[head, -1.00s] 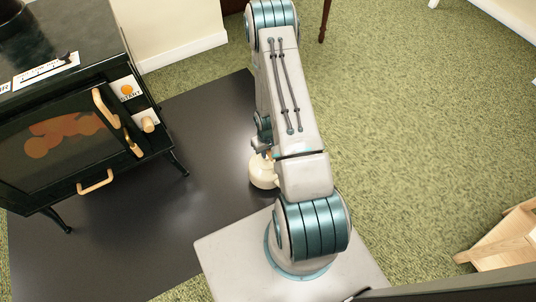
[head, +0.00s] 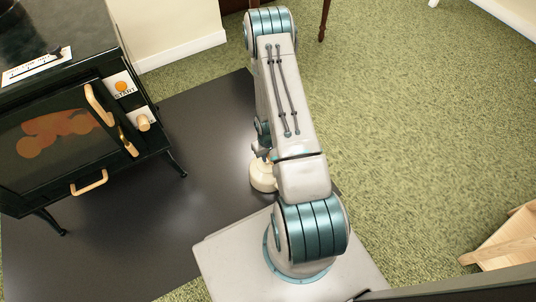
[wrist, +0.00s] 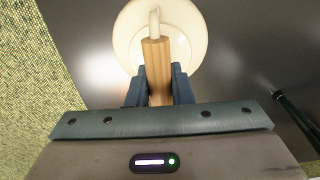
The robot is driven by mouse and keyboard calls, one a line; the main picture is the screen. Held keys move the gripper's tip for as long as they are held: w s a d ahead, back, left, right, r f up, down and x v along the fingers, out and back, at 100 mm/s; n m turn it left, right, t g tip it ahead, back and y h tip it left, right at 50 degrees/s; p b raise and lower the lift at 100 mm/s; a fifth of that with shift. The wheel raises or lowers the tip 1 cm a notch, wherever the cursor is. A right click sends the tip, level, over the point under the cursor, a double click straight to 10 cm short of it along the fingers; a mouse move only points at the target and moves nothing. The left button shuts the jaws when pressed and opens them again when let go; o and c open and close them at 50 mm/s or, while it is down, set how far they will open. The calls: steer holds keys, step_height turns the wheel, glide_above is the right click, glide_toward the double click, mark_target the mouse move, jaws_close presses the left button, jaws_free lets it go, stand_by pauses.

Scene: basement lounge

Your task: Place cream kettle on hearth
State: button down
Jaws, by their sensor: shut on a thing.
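The cream kettle (head: 262,178) is partly hidden behind my arm in the head view. In the wrist view the kettle (wrist: 188,42) shows from above, with a wooden handle (wrist: 157,62) on it. My gripper (wrist: 159,82) is shut on that handle, one dark finger on each side. In the head view my gripper (head: 262,152) is just above the kettle and mostly hidden by the arm. The hearth (head: 205,135) is a dark, smooth plate on the floor. The kettle is over its right part; I cannot tell whether its base touches it.
A black stove (head: 75,130) with wooden handles stands on thin legs at the left of the hearth. A thin dark leg (wrist: 295,118) shows at the right in the wrist view. Green carpet (head: 410,130) lies open to the right. A wooden crate (head: 505,240) is at the lower right.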

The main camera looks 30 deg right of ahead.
steer(key=c, duration=1.3)
jaws_free()
steer(key=a+r+p, duration=0.2)
steer(key=r+p, duration=0.1)
steer(key=r, duration=1.4)
steer(key=a+r+p, duration=0.2)
steer(key=a+r, duration=0.1)
steer(key=r, duration=1.3)
steer(key=s+a+r, duration=0.3)
steer(key=s+r, duration=0.4)
steer(key=r, duration=0.1)
steer(key=s+a+r+t, duration=0.1)
steer(key=s+a+r, duration=0.3)
steer(key=s+r, duration=0.3)
steer(key=shift+s+a+r, duration=0.25)
steer(key=shift+s+r, duration=0.15)
steer(key=shift+r, duration=0.4)
